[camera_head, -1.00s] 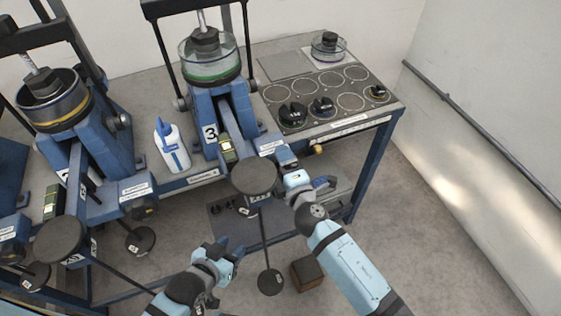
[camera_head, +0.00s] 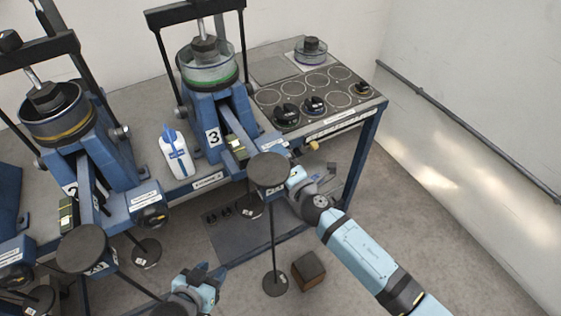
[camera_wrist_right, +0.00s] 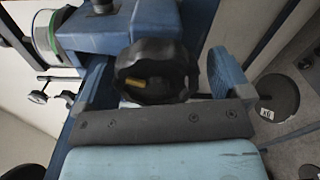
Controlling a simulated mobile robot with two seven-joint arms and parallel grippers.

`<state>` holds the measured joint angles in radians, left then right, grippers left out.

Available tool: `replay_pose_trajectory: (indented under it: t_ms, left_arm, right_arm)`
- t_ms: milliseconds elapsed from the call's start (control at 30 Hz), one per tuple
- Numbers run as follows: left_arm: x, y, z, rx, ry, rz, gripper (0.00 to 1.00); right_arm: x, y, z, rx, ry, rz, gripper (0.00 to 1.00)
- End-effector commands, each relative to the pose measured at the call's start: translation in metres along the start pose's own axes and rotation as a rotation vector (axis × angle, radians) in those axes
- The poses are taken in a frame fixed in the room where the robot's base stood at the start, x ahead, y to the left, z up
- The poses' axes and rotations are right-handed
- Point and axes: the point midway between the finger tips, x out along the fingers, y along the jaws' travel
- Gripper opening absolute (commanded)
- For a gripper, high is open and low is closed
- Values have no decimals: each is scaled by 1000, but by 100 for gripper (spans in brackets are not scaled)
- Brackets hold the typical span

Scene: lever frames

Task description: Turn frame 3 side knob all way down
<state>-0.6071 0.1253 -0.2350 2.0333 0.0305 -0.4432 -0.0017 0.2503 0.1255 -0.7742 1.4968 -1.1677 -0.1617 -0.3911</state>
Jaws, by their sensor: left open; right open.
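Frame 3 is the blue lever frame (camera_head: 207,110) with a white "3" label, left of centre in the head view. In the right wrist view its black side knob (camera_wrist_right: 157,72) has a small yellow mark. My right gripper (camera_wrist_right: 160,82) is open, with one blue finger on each side of the knob; I cannot tell whether they touch it. In the head view my right gripper (camera_head: 298,178) is beside the front of frame 3 and hides the knob. My left gripper (camera_head: 207,274) is open and empty, low over the floor.
A dark round plate (camera_head: 268,170) on frame 3's lever is close left of my right gripper. A hanging weight (camera_head: 275,283) and a brown box (camera_head: 308,269) are below. A white-blue bottle (camera_head: 176,153) stands between the frames. The floor at right is free.

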Motion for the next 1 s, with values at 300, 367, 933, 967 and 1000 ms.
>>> replay_pose_trajectory:
  t_ms: [300,367,933,967,1000]
  left_arm:
    - [-1,1,-3,-5,-1,0,43]
    - [-1,1,-2,-4,-3,0,43]
    - [-3,-2,0,6,-9,-2,43]
    - [-4,-2,-1,5,-9,-2,43]
    - [-5,-2,-4,5,-8,-2,43]
  right_arm:
    - [-28,0,2,1,-3,0,96]
    - [-35,0,2,1,-3,-1,96]
    - [-60,1,2,3,-5,0,96]
    - [-61,2,2,12,-7,-2,96]
    - [-64,2,3,37,-13,-9,96]
